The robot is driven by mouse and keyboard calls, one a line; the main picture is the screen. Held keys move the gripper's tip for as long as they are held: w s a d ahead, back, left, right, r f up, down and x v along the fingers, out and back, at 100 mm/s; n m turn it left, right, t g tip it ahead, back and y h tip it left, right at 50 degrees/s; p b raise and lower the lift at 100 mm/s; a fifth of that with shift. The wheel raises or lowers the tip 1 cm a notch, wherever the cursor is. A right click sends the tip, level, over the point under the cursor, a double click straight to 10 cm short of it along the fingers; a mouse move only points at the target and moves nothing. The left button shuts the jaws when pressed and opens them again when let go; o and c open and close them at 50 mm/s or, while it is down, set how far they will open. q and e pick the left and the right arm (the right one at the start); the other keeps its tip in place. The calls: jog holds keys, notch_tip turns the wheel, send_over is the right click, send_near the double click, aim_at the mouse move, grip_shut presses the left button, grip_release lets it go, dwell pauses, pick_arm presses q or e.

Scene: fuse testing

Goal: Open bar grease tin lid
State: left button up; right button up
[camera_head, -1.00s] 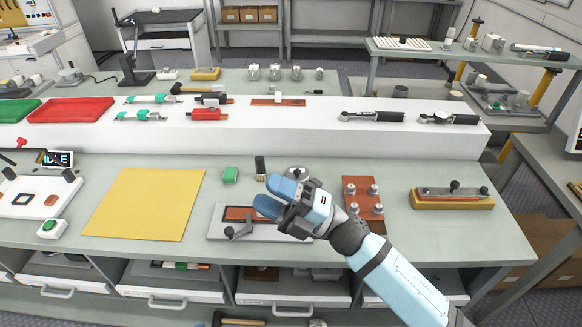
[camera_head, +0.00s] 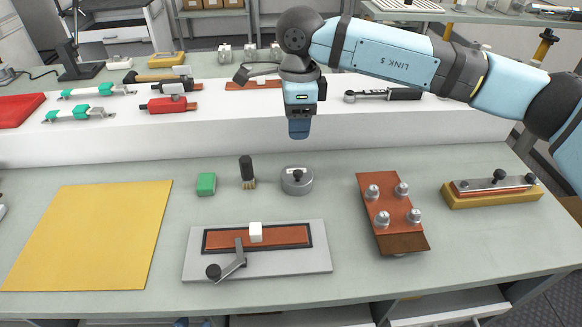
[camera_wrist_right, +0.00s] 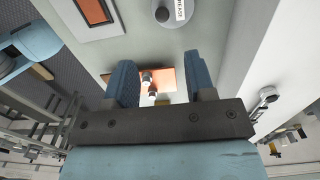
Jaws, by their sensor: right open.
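The grease tin (camera_head: 297,181) is a low round grey tin with a dark knob on its lid. It stands upright on the front bench, and the lid sits on it. In the right wrist view the tin (camera_wrist_right: 180,12) is cut off by the top edge, with part of its white label showing. My right gripper (camera_head: 299,130) points down above and behind the tin, apart from it. In the wrist view its two blue fingers (camera_wrist_right: 162,82) are spread with nothing held between them. My left gripper is not seen.
A brush (camera_head: 247,172) and a green block (camera_head: 206,184) stand left of the tin. A grey fixture with a lever (camera_head: 310,262) lies in front. A brown board with metal posts (camera_head: 391,213) is to the right. The white raised shelf (camera_head: 200,138) runs behind.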

aim_at(298, 172)
jog(key=f, duration=1.3)
jog(key=shift+d+f+b, duration=0.2)
jog(key=shift+b, duration=0.1)
jog(key=shift+c, duration=0.3)
jog(key=shift+w, duration=0.1)
grip_shut()
